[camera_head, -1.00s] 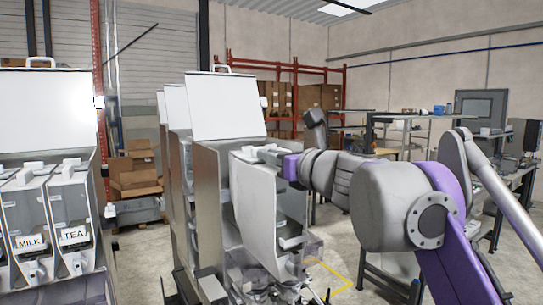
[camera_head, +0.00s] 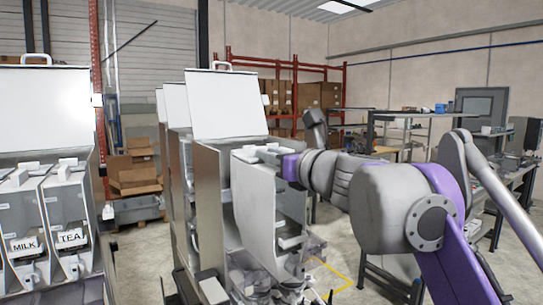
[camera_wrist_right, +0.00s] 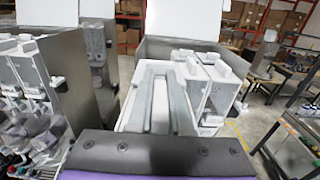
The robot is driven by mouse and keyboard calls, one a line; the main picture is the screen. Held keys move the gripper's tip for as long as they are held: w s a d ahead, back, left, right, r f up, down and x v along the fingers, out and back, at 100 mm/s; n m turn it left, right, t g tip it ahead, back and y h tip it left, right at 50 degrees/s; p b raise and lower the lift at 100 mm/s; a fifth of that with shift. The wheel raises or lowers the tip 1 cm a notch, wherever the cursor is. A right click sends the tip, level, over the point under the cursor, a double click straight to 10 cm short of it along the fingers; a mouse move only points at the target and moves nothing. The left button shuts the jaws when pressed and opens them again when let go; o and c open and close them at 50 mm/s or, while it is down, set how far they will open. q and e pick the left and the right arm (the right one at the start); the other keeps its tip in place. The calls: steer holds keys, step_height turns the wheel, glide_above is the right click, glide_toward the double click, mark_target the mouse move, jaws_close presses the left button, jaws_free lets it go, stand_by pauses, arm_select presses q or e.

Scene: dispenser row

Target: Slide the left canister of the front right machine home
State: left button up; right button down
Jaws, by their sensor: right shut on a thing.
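The front right machine (camera_head: 208,205) stands with its lid (camera_head: 223,105) raised. A pale canister (camera_head: 255,200) in it juts out past the machine's side wall. My right gripper (camera_head: 274,152) is shut on the top of this canister. In the right wrist view, the fingers of my right gripper (camera_wrist_right: 160,95) lie along the canister top, and the canister's white edge (camera_wrist_right: 132,108) shows beside them. A neighbouring canister (camera_wrist_right: 216,92) stands to the right there. The canister's inner end is hidden from the head camera. My left gripper is out of view.
Another machine (camera_head: 45,115) with canisters labelled MILK and TEA stands at the left. More machines stand behind the front right one. Cardboard boxes (camera_head: 135,170) and a red rack (camera_head: 290,70) are farther back. Open floor lies right of the machine.

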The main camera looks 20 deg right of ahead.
steer(key=shift+s, duration=0.1)
steer(key=shift+s, duration=0.35)
steer(key=shift+w+r, duration=0.1)
steer(key=shift+w, duration=0.1)
steer(key=shift+w+a, duration=0.2)
steer(key=shift+w, duration=0.9)
steer(key=shift+w+a, duration=0.15)
steer(key=shift+w, duration=1)
steer(key=shift+w+a, duration=0.2)
steer(key=shift+w, duration=1)
steer(key=w+a, duration=0.1)
steer(key=w, duration=0.6)
steer(key=shift+w+a+f, duration=0.15)
steer(key=shift+w+f, duration=0.15)
steer(key=shift+w, duration=0.05)
steer(key=shift+f, duration=0.1)
